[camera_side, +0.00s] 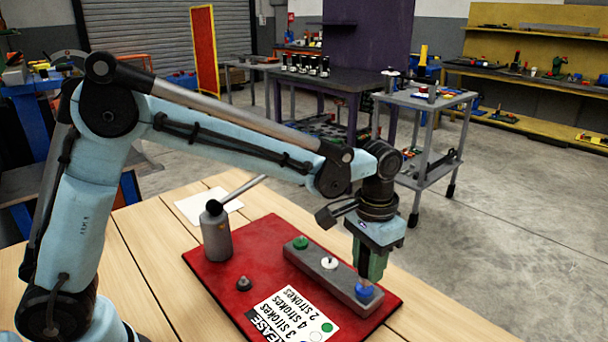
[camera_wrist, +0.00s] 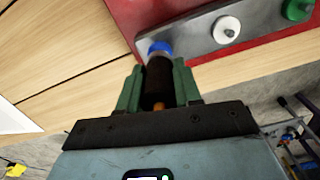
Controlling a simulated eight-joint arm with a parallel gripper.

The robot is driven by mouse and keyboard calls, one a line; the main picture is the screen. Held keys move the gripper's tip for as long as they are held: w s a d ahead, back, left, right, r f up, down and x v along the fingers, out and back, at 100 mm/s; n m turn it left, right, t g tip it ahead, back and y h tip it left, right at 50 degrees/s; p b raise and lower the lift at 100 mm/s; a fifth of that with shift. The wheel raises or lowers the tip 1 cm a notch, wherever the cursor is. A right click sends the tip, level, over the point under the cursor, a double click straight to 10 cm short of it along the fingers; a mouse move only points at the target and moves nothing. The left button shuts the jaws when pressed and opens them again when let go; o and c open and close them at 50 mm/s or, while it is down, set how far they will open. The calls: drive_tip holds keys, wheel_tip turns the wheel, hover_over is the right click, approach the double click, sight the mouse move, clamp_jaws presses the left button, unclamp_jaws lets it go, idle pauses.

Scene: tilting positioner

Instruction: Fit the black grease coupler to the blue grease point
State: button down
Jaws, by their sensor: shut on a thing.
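My gripper (camera_side: 369,268) points down at the right end of the grey bar, and in the wrist view its green fingers (camera_wrist: 158,88) are shut on the black grease coupler (camera_wrist: 158,78). The coupler is a dark cylinder with an orange bit at its near end. The blue grease point (camera_side: 366,293) stands on the grey bar (camera_side: 328,267), directly below the fingers. In the wrist view the blue point (camera_wrist: 159,47) shows just past the coupler's far end. Whether the coupler touches it or is seated on it, I cannot tell. In the side view the fingers hide the coupler.
The bar also carries a white point (camera_side: 329,263) and a green point (camera_side: 300,243). On the red board (camera_side: 262,236) stand a grey lever pump (camera_side: 216,237) and a small dark fitting (camera_side: 243,284). A strokes label (camera_side: 292,317) lies in front. A paper sheet (camera_side: 208,205) lies behind.

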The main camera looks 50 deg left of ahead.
drive_tip(key=shift+f, duration=0.85)
drive_tip(key=c, duration=0.7)
unclamp_jaws()
wheel_tip(320, 180, up, 12)
drive_tip(key=s+a+f+n+t, duration=0.1)
drive_tip(key=s+a+f+t, duration=0.1)
drive_tip(key=s+a, duration=0.4)
drive_tip(key=s+a+f+n+t, duration=0.1)
drive_tip(key=s+a+f+t, duration=0.2)
drive_tip(key=s+a+t, duration=0.2)
drive_tip(key=s+a, duration=0.2)
drive_tip(key=a, duration=0.1)
